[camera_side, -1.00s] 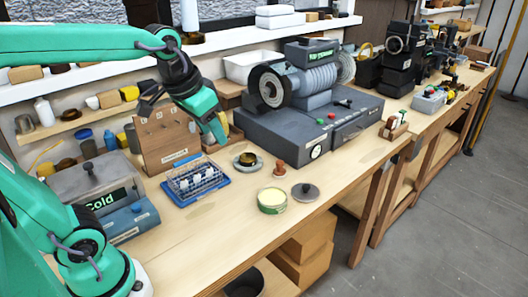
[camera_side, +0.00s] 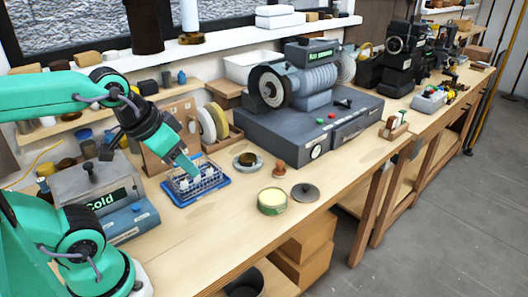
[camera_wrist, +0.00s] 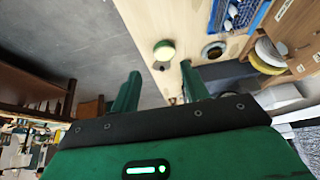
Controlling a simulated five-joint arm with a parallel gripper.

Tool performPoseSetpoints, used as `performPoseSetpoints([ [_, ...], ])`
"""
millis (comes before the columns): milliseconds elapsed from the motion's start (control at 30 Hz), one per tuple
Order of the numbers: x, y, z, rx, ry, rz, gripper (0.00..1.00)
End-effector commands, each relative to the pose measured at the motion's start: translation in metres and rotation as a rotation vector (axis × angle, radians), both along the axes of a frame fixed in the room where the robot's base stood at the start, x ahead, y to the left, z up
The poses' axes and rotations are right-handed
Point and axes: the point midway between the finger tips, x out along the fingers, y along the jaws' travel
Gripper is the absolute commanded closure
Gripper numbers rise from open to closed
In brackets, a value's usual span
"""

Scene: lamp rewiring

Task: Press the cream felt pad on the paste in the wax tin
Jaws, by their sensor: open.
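The wax tin (camera_side: 272,203) stands open on the bench, a round green tin with pale yellow paste. It also shows in the wrist view (camera_wrist: 165,48). Its dark lid (camera_side: 305,192) lies to its right. My gripper (camera_side: 190,171) points down above the wire rack, left of the tin. In the wrist view its two green fingers (camera_wrist: 160,88) are apart with nothing between them. A cream disc (camera_side: 208,125) stands upright in a wooden holder with a yellow one beside it. Whether this disc or a pale piece in the wire rack is the felt pad, I cannot tell.
The wire rack on a blue tray (camera_side: 203,199) holds small white pieces. A round dish (camera_side: 247,160) and a wooden knob piece (camera_side: 279,168) stand behind the tin. The grey grinder base (camera_side: 300,125) fills the back. The bench front is clear.

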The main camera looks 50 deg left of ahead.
Motion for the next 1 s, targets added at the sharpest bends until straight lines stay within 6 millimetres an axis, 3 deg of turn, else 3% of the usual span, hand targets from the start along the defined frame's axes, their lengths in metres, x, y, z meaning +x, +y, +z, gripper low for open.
performPoseSetpoints([
  [67, 0.0, 0.0, 0.0, 0.0, 0.0, 0.0, 0.55],
  [167, 0.0, 0.0, 0.0, 0.0, 0.0, 0.0, 0.64],
  [467, 0.016, 0.002, 0.005, 0.004, 0.012, 0.002, 0.64],
  [667, 0.048, 0.006, 0.011, 0.009, 0.031, 0.005, 0.64],
  [1000, 0.117, 0.018, 0.008, 0.02, 0.067, 0.009, 0.64],
])
